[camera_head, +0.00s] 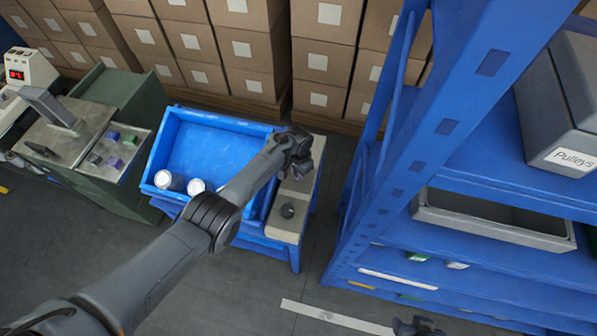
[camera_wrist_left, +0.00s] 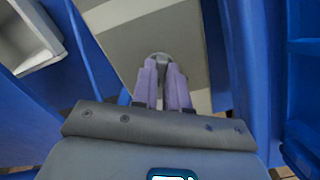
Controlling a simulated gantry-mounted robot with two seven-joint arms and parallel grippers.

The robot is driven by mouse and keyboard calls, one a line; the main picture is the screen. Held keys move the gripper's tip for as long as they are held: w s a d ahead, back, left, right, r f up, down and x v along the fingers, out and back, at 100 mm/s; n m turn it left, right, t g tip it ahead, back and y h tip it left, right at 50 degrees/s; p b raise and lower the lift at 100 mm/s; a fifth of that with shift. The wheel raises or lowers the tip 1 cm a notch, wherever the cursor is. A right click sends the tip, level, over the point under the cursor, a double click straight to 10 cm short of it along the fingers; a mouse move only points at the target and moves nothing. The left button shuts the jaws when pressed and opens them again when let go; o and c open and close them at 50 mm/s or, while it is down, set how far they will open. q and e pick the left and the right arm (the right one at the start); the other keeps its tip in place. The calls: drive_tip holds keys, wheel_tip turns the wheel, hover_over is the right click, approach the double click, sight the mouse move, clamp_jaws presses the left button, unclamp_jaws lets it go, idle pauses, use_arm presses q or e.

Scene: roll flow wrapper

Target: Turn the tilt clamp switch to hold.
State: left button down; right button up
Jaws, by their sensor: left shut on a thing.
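A beige panel (camera_head: 287,228) runs along the right side of the blue bin. My left gripper (camera_head: 298,172) is over its upper part. In the left wrist view the two purple fingers of this gripper (camera_wrist_left: 162,82) are closed on a small grey switch knob (camera_wrist_left: 160,56) that stands on the panel (camera_wrist_left: 135,25). The knob's base shows just beyond the fingertips; its pointer and any labels cannot be read. A second, round dark knob (camera_head: 288,211) sits lower on the panel, clear of the gripper. A dark part at the bottom edge may be my right gripper (camera_head: 418,326).
The blue bin (camera_head: 205,145) holds white round rolls (camera_head: 196,187). A blue shelf rack (camera_head: 445,125) with grey bins stands close on the right. Stacked boxes (camera_head: 245,50) fill the back. A green machine cabinet (camera_head: 120,90) stands left. Grey floor is open in front.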

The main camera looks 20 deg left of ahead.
idle(0.5)
use_arm(q)
drive_tip(key=c, duration=1.1)
unclamp_jaws()
drive_tip(key=shift+c, duration=0.2)
wheel_tip(320, 180, up, 11)
drive_tip(key=p, duration=0.5)
drive_tip(key=shift+f, duration=0.15)
